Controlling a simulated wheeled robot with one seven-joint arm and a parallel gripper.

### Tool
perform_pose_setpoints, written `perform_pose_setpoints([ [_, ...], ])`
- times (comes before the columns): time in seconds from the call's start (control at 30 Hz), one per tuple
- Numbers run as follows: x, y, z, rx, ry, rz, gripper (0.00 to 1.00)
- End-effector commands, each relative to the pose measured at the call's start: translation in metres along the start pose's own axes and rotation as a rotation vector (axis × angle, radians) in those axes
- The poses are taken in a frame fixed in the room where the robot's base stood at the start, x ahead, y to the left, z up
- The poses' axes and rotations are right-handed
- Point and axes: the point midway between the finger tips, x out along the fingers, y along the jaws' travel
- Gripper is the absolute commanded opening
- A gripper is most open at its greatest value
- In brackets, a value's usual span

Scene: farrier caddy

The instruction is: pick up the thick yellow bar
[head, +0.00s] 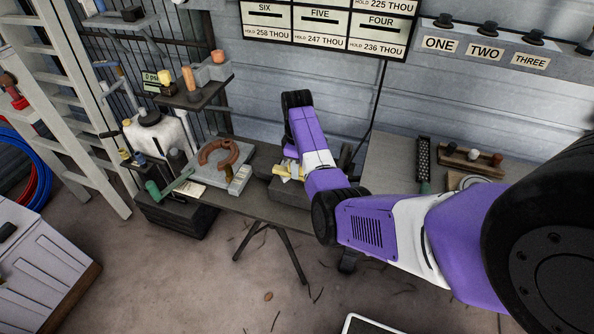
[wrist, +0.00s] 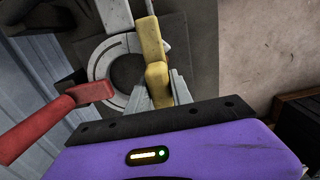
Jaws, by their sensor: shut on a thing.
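The thick yellow bar (wrist: 153,52) shows in the wrist view, running up from between my fingertips. My gripper (wrist: 158,90) is shut on its near end, with one grey finger on each side. In the head view a yellow piece (head: 291,171) shows just left of my purple arm, over the workbench.
A red handle (wrist: 60,118) lies left of my fingers. A grey ring-shaped part (wrist: 112,62) is behind the bar. On the bench, a brown horseshoe (head: 218,158) lies on a grey plate, with a green-handled tool (head: 168,186) to its left. A shelf (head: 195,95) stands behind.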

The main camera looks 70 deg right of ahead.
Motion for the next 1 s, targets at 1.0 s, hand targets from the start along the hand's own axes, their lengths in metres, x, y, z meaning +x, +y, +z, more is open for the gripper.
perform_pose_setpoints([
  [1.0, -0.171, 0.0, 0.0, 0.0, 0.001, 0.0, 0.0],
])
